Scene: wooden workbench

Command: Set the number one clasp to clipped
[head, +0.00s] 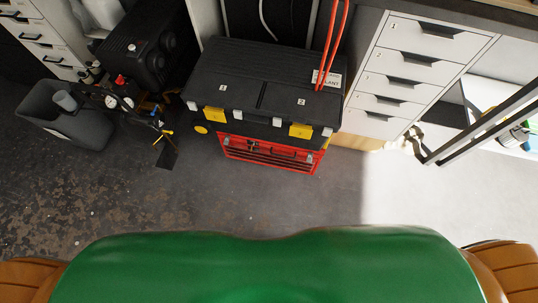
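Whether each clasp is clipped is too small to tell. Neither of my grippers is in view.
A red tool chest (270,154) sits under the black toolbox. Red handles (332,45) rise at its right. A white drawer cabinet (415,75) stands right, a grey bin (65,115) and black compressor (148,50) left. The floor (220,200) in front is clear.

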